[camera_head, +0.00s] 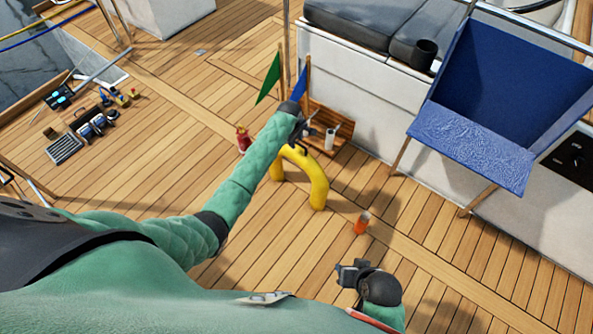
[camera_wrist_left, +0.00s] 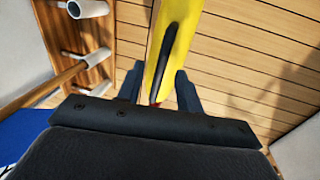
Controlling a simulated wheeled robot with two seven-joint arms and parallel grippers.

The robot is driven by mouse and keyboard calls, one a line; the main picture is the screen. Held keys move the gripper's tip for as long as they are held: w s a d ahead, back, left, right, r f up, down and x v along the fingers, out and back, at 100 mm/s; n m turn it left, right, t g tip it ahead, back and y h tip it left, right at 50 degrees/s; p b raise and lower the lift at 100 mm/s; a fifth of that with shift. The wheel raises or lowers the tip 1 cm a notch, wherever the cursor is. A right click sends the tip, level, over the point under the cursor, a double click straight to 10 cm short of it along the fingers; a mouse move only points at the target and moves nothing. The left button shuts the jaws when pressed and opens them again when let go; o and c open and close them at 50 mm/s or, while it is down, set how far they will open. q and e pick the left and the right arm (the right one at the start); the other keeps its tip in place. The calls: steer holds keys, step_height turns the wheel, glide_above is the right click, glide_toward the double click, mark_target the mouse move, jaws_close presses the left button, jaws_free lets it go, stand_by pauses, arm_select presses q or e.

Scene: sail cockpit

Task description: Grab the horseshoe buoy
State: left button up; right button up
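The yellow horseshoe buoy (camera_head: 317,182) stands as an arch on the teak deck, ends down, in the head view. My left gripper (camera_head: 301,137) is at the top of the arch. In the left wrist view the buoy (camera_wrist_left: 184,35), with a black strap along it, lies between the two spread fingers of my left gripper (camera_wrist_left: 158,72). A gap shows beside the left finger; whether the right finger touches the buoy I cannot tell. My right gripper (camera_head: 350,272) is low in the head view, away from the buoy; its finger opening is unclear.
An orange can (camera_head: 362,222) stands on the deck right of the buoy. A wooden rack (camera_head: 340,126) with a white cylinder and flags is just behind it. Tools (camera_head: 92,124) lie at left. Open deck lies between.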

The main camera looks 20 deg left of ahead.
arm_select(q)
jaws_close()
steer(key=shift+r, duration=0.15)
stand_by(1.2)
